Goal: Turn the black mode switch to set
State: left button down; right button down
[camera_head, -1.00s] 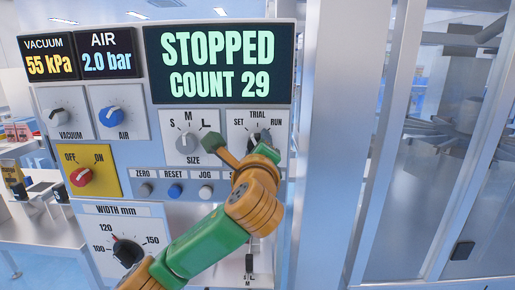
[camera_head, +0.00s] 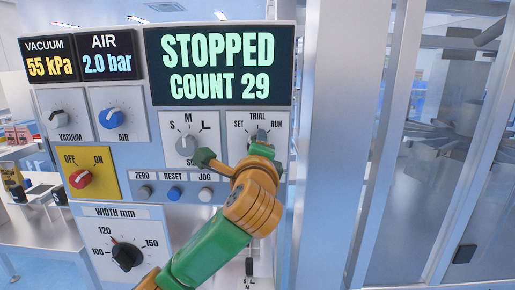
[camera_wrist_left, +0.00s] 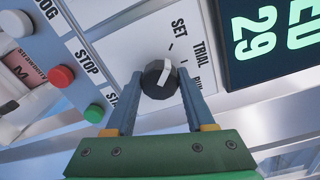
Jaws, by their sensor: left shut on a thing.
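The black mode switch (camera_wrist_left: 158,84) is a round dark knob with a white pointer line, beside the labels SET, TRIAL and RUN. In the wrist view its line leans towards the SET and TRIAL side; the exact mark is hard to tell. My left gripper (camera_wrist_left: 160,75) is shut on the knob, one finger on each side. In the head view the mode switch (camera_head: 262,134) shows just above my left gripper (camera_head: 264,145), whose green and orange wrist covers the panel below. My right gripper is not in view.
The grey size knob (camera_head: 187,146) is close to the left of my gripper. A button row with reset (camera_head: 175,192) runs below. The display (camera_head: 220,65) above reads STOPPED, COUNT 29. The wrist view shows a red stop button (camera_wrist_left: 62,76) and a green button (camera_wrist_left: 94,113).

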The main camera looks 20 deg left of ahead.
pick_arm(q)
jog(key=shift+c, duration=1.3)
grip_release()
jog(key=b+v, duration=0.2)
jog(key=v, duration=0.5)
jog(key=shift+b, duration=0.4)
